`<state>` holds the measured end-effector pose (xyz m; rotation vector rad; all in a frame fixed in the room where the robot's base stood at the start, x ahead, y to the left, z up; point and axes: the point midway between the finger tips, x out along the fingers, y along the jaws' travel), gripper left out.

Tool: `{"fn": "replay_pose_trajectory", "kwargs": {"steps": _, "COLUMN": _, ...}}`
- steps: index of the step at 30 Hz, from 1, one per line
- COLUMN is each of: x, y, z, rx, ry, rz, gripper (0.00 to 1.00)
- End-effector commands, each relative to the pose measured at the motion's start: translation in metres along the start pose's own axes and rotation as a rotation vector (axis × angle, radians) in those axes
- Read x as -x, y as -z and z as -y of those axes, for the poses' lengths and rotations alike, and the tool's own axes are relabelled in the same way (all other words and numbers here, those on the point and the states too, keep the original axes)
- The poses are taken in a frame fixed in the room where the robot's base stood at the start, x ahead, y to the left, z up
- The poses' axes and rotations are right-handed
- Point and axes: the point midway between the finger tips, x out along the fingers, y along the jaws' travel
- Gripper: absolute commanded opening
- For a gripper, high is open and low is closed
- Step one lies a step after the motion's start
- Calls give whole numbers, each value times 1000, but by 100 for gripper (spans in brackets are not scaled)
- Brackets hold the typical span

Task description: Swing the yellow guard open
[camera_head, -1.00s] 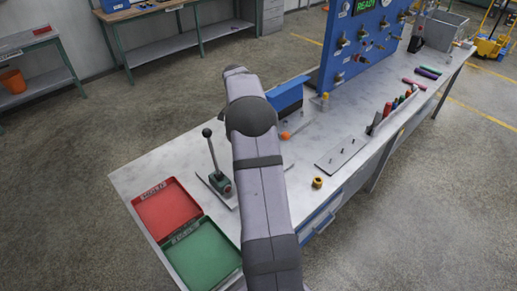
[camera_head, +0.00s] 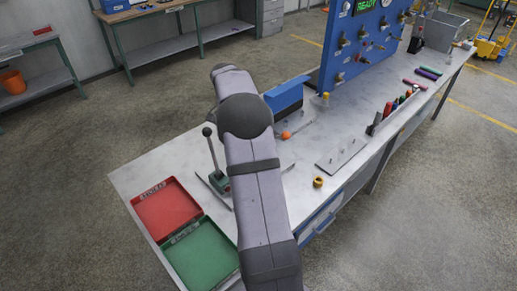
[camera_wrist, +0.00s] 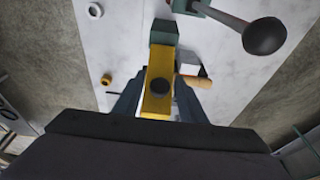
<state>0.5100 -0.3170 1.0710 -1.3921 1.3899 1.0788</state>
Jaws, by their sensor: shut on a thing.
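The yellow guard (camera_wrist: 158,72) shows in the middle of the wrist view as a narrow yellow bar with a dark round knob or hole on it. Its far end meets a dark green block (camera_wrist: 165,32). My gripper (camera_wrist: 157,103) has its dark fingers on both sides of the guard and is shut on it. In the head view my arm hides the gripper and the guard.
A ball-topped lever (camera_head: 213,152) stands left of my arm, its dark ball (camera_wrist: 265,36) close by in the wrist view. Red (camera_head: 167,210) and green (camera_head: 204,254) trays lie front left. A brass ring (camera_head: 318,182) and metal plate (camera_head: 341,156) lie right.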

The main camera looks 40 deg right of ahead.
Motion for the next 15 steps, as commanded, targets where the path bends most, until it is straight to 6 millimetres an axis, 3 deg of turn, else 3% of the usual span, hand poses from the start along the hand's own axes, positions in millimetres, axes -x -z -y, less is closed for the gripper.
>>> {"fn": "replay_pose_trajectory", "kwargs": {"steps": 13, "x": -2, "y": -16, "z": -1, "rx": 3, "ry": -7, "rz": 9, "gripper": 25}}
{"fn": "replay_pose_trajectory", "kwargs": {"steps": 15, "x": -1, "y": -21, "z": -1, "rx": 3, "ry": -7, "rz": 8, "gripper": 10}}
